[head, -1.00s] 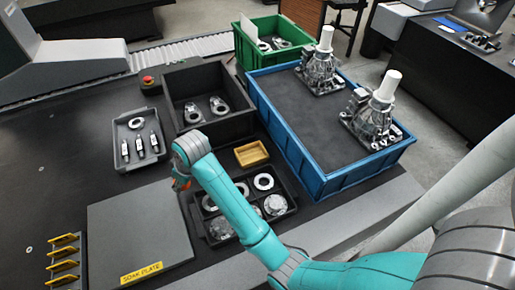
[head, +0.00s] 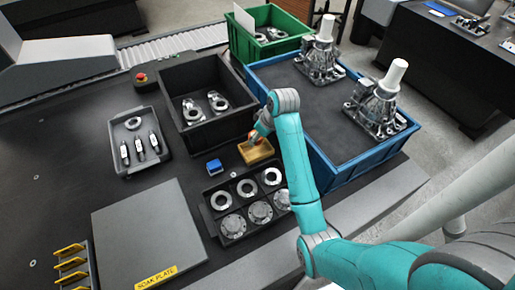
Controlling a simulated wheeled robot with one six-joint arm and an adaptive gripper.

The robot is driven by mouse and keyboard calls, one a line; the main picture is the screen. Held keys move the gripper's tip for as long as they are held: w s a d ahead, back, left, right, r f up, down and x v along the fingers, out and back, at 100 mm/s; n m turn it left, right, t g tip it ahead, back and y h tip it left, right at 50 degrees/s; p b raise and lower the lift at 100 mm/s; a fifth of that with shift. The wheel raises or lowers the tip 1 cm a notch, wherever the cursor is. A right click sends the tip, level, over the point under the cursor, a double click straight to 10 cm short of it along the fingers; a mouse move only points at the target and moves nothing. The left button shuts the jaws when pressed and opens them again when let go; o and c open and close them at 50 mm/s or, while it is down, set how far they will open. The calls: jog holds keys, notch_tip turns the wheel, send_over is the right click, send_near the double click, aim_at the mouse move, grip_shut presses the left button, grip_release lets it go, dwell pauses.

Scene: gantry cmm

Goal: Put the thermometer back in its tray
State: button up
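My gripper (head: 256,138) hangs over the small tan tray (head: 262,155), at or just above its back edge. The gripper is small here and partly hidden by my wrist, so I cannot tell whether its fingers are open or shut, or whether they hold anything. I cannot make out the thermometer for certain. A small blue block-like object (head: 214,166) lies on the dark table just left of the tan tray, apart from it; I cannot tell what it is. What I can see of the tan tray's inside looks empty, with part of it hidden by the gripper.
A black tray of metal rings and flanges (head: 209,213) lies in front. A black bin (head: 176,93) stands behind, a blue crate (head: 318,172) to the right, a green crate (head: 241,48) farther back. A tool tray (head: 121,110) and the soak plate (head: 150,228) lie left.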

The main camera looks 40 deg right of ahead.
aim_at(255, 151)
jog(key=shift+f, duration=3.2)
jog(key=shift+f, duration=0.1)
jog(key=o, duration=1)
jog(key=v, duration=1.2)
